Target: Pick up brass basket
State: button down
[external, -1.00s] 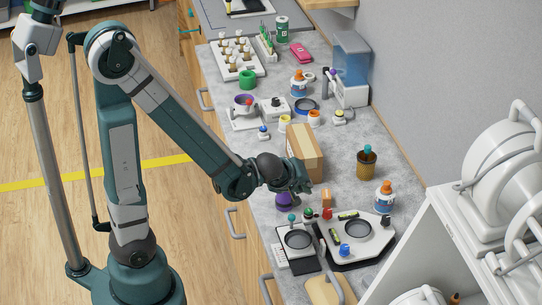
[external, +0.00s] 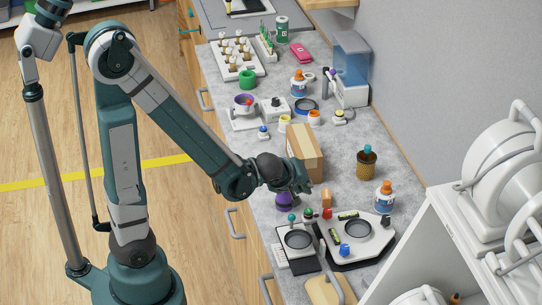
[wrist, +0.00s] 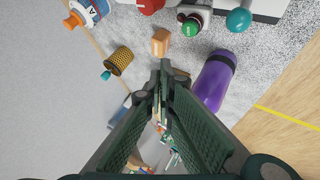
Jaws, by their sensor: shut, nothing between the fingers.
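The brass basket (external: 366,164) is a gold-brown mesh cup standing on the grey counter near the wall, right of the cardboard box. A teal rounded piece (external: 367,149) shows at its top. In the wrist view the basket (wrist: 121,60) is at the upper left, with the teal piece (wrist: 106,75) at its lower-left end. My gripper (external: 306,190) is over the counter in front of the cardboard box, left of the basket and apart from it. In the wrist view the fingertips (wrist: 160,72) are together with nothing between them.
The cardboard box (external: 307,152) stands beside my gripper. A purple cylinder (external: 284,202) is just below it, and a small orange-brown block (external: 326,197) is to its right. White equipment (external: 355,243) fills the near counter.

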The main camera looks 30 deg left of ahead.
jog(key=c, duration=3.1)
grip_release()
jog(key=shift+c, duration=0.2)
jog(key=o, duration=0.9)
jog(key=shift+w, duration=0.1)
jog(key=shift+w+d+r+m+t+y+b, duration=0.65)
jog(key=shift+w+d+m+t+b, duration=0.7)
jog(key=shift+w, duration=2.8)
jog(key=shift+w+d+r+m+t+y+b, duration=0.6)
jog(key=shift+w+d+t+b, duration=1.25)
jog(key=shift+w, duration=2.3)
jog(key=shift+w+d+r+m+t+y+b, duration=0.35)
jog(key=shift+w+d+r+m+t+b, duration=0.85)
jog(key=shift+w, duration=2.95)
jog(key=shift+d+f+b, duration=0.1)
jog(key=shift+f+b, duration=0.3)
jog(key=shift+b, duration=0.3)
jog(key=shift+f+b, duration=0.3)
jog(key=shift+f, duration=0.85)
